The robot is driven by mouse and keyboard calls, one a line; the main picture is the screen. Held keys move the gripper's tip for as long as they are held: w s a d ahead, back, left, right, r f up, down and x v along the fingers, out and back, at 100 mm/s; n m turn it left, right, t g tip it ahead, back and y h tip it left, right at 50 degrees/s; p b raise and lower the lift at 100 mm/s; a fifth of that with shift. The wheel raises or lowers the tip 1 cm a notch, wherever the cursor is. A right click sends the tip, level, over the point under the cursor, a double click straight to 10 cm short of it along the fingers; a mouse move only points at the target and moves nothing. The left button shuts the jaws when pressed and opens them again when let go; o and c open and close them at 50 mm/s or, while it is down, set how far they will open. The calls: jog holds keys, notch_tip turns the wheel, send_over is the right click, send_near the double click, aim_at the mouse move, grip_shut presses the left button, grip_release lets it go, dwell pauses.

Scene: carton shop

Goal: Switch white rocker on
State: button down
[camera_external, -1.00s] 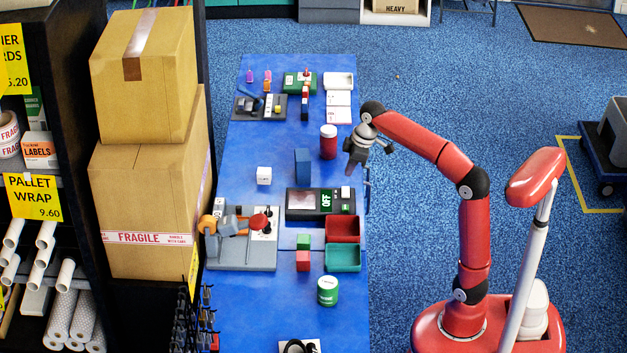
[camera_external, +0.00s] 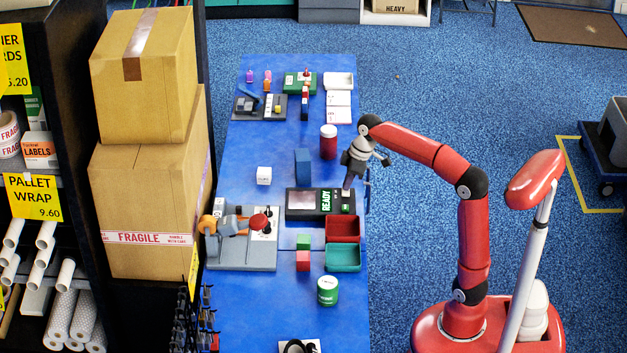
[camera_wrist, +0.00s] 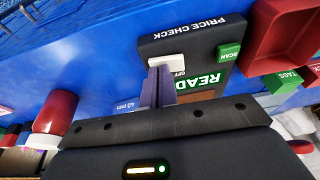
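The white rocker (camera_wrist: 167,61) sits on the black price-check device (camera_wrist: 196,44), near an "OFF" label, in the wrist view. The device (camera_external: 317,218) lies on the blue table in the external view, and its green display (camera_external: 326,201) reads "READY". My gripper (camera_wrist: 161,72) is shut and empty, its fingertips together at the rocker's edge; they look to be touching it, and they hide part of its surroundings. In the external view my gripper (camera_external: 346,187) points down at the device's upper right corner, and the rocker is largely hidden there.
A green SCAN button (camera_wrist: 229,51) is on the same device. Red (camera_external: 342,221) and teal (camera_external: 343,266) trays stand just below it.

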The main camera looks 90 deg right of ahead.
aim_at(348, 193)
jog(key=shift+a, duration=0.8)
jog(key=shift+r, duration=0.15)
jog(key=r+p, duration=0.4)
jog(key=shift+a+r+p, duration=0.3)
jog(key=shift+r, duration=0.1)
jog(key=v, duration=0.9)
jog(key=shift+a+p, duration=0.3)
jog(key=shift+s+f, duration=0.1)
jog(key=shift+s, duration=0.05)
